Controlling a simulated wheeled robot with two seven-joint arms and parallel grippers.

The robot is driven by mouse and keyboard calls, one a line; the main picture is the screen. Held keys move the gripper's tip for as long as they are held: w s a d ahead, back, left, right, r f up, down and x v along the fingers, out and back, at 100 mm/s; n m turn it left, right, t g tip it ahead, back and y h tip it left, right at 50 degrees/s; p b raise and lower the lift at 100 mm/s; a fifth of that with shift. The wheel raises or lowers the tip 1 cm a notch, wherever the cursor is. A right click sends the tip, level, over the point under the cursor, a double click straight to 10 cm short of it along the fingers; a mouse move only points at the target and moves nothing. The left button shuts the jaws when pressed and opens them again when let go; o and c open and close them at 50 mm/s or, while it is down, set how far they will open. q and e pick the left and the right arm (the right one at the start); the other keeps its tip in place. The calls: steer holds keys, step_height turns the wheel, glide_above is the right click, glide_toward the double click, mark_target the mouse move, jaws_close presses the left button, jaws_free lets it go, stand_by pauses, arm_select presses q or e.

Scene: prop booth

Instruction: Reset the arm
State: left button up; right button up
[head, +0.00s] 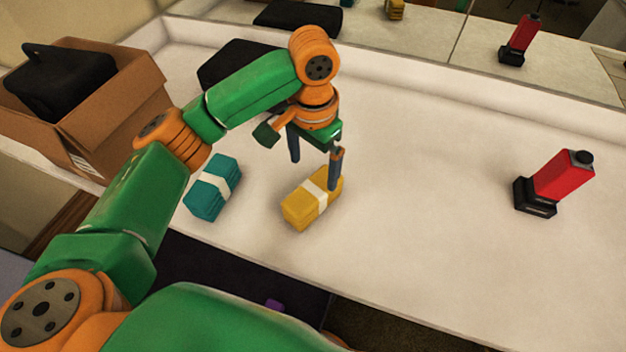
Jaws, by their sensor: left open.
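My left arm comes in from the lower left, green and orange, and bends over the white counter (430,200). Its gripper (314,172) points down with its two dark fingers apart and nothing between them. The right-hand finger overlaps the far end of a yellow banded bundle (303,211) in the picture; whether they touch cannot be told. My right gripper is not in view.
A teal banded bundle (206,197) lies left of the yellow one. A red and black device (562,176) stands at the right. A cardboard box (130,108) holds a black case (62,80). A black item (225,65) lies partly behind my arm.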

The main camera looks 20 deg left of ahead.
arm_select(q)
steer(key=shift+r, duration=0.55)
